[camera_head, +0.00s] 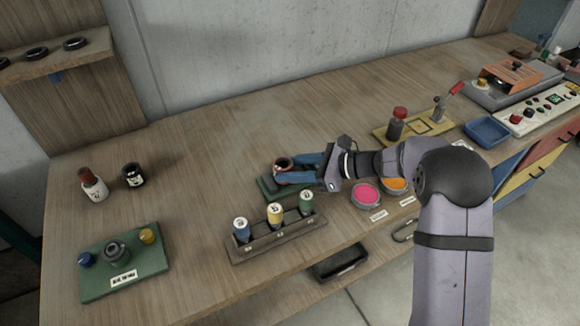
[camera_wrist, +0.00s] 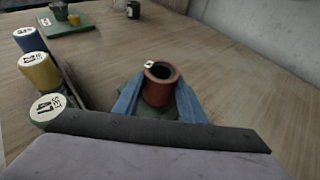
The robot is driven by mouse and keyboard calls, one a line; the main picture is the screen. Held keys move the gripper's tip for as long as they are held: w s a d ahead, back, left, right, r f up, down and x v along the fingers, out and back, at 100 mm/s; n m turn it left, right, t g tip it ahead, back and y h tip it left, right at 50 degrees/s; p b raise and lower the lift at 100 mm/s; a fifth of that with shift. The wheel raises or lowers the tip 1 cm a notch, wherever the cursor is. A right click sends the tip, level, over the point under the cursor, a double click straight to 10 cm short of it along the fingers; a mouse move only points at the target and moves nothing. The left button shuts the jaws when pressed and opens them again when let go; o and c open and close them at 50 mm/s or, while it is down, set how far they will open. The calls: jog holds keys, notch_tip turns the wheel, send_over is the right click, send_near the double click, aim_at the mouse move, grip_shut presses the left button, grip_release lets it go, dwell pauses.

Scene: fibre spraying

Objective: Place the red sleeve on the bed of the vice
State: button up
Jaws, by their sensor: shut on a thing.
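The red sleeve (camera_wrist: 160,88) is a short, upright, hollow tube with a dark inside and a small white tag at its rim. My gripper (camera_wrist: 158,100) is shut on it, one blue finger on each side. In the head view the sleeve (camera_head: 284,163) shows between the blue fingers of my gripper (camera_head: 296,171), over a small green block (camera_head: 268,187). I cannot tell whether the sleeve touches the block. Which fixture is the vice is not clear from these frames.
A rack (camera_head: 277,243) with three labelled spools stands just in front of my gripper. Pink (camera_head: 367,195) and orange (camera_head: 397,184) dishes lie to the right. A yellow plate (camera_head: 433,124) with a red-handled lever and a red-capped bottle stands further right. The bench behind is clear.

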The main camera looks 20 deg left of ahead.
jog(key=shift+s+d+f+b, duration=0.15)
jog(key=shift+f+b, duration=0.45)
jog(key=shift+f, duration=0.35)
dwell(0.5)
jog(key=o, duration=1.5)
jog(key=shift+f, duration=0.15)
jog(key=shift+d, duration=0.4)
jog(key=v, duration=0.1)
jog(key=b+v, duration=0.1)
jog(key=v, duration=0.3)
jog(key=shift+w+r, duration=0.25)
jog(key=shift+w, duration=0.05)
jog(key=shift+b+v, duration=0.3)
jog(key=shift+v, duration=0.6)
jog(key=shift+r, duration=0.15)
